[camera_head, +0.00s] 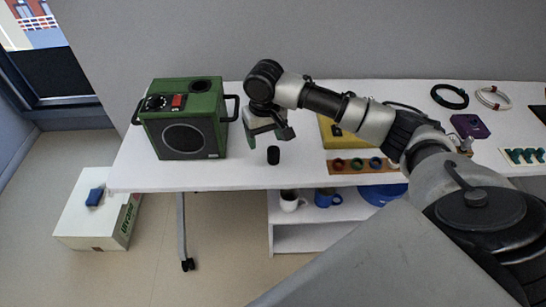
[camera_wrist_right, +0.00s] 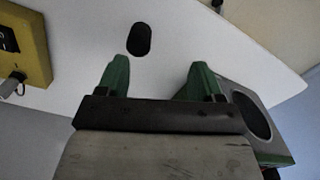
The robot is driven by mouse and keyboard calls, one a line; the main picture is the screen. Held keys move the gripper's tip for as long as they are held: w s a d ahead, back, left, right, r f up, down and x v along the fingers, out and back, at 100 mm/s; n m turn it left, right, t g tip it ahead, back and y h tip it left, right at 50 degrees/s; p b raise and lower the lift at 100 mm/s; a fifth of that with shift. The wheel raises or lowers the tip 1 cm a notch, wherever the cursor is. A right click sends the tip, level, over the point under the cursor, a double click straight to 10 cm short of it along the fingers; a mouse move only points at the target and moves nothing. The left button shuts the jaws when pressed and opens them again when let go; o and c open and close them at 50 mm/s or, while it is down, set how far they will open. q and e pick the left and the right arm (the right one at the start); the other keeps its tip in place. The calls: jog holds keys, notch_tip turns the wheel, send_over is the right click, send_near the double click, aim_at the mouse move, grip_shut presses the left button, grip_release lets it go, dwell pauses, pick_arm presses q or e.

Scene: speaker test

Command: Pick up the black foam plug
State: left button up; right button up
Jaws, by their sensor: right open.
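The black foam plug (camera_head: 273,155) is a small dark cylinder on the white table (camera_head: 230,178), near its front edge and right of the green speaker box. In the right wrist view the plug (camera_wrist_right: 139,39) lies on the white surface beyond the fingertips, nearer the left finger. My right gripper (camera_head: 266,138) is above the table, a little behind and above the plug. Its green fingers (camera_wrist_right: 158,75) are apart with nothing between them. The plug is not touched. My left gripper does not show.
The green speaker box (camera_head: 184,120) with black handles stands close left of my right gripper. Right of the plug are a yellow box (camera_head: 345,136) and a wooden strip with coloured rings (camera_head: 345,168). Mugs (camera_head: 291,201) stand on the lower shelf.

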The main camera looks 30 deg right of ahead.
aim_at(273, 148)
jog(key=shift+w+d+r+m, duration=0.25)
jog(key=shift+d+r+m, duration=0.05)
jog(key=shift+d+r, duration=0.3)
jog(key=shift+w+d+r+m, duration=0.2)
jog(key=shift+d+r+m, duration=0.1)
jog(key=shift+d+r, duration=0.25)
jog(key=f, duration=0.5)
jog(key=shift+w+d+f, duration=0.1)
jog(key=shift+d+f, duration=0.1)
jog(key=shift+w+d+f, duration=0.1)
jog(key=shift+d+f, duration=0.05)
jog(key=shift+f, duration=1.2)
jog(key=shift+d+f, duration=0.15)
jog(key=shift+f, duration=1.15)
jog(key=c, duration=1)
jog(key=shift+r, duration=0.1)
